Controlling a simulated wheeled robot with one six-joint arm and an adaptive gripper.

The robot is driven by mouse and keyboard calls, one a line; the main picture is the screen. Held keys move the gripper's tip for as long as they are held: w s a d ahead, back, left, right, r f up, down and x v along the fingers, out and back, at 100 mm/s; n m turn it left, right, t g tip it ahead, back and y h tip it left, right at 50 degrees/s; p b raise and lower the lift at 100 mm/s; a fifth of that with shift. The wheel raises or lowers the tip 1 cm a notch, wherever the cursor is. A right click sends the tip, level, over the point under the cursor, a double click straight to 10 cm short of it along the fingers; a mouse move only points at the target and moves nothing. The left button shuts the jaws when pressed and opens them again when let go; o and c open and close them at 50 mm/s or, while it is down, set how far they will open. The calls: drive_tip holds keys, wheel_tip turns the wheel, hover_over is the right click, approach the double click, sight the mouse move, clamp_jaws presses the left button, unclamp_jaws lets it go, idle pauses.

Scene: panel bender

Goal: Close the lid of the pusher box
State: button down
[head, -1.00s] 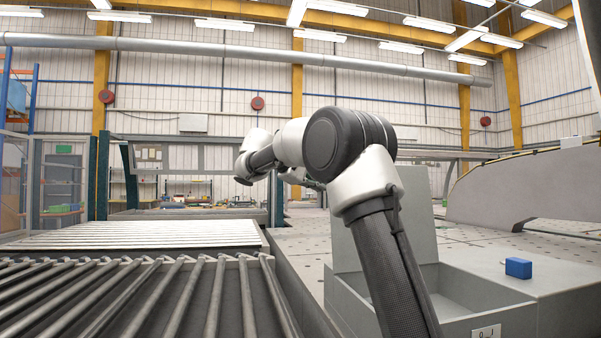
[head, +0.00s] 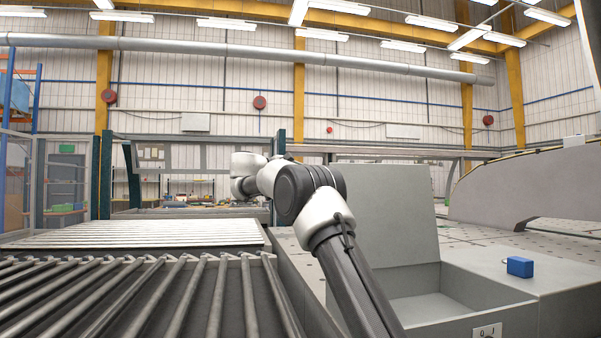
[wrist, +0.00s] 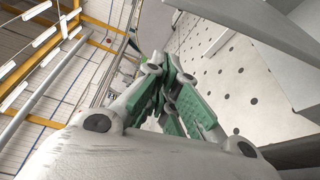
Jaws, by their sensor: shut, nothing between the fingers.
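The pusher box (head: 510,322) is grey and sits at the lower right of the head view. Its lid (head: 392,215) stands open, tilted up at the back left of the box, and the inside of the box shows empty. My gripper (wrist: 168,75) has green finger pads and is shut with nothing in it in the wrist view. In the head view my gripper is hidden behind my arm, which reaches up to the left of the lid. I cannot tell exactly how far the fingers are from the lid.
A roller conveyor (head: 130,300) fills the left front. A perforated table (head: 480,240) spreads behind the box. A large curved grey panel (head: 520,190) stands at the back right.

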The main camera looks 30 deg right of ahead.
drive_tip(key=s+d, duration=0.3)
drive_tip(key=shift+s+d+r, duration=0.15)
drive_tip(key=shift+s+r, duration=0.05)
drive_tip(key=shift+s, duration=0.05)
idle(0.4)
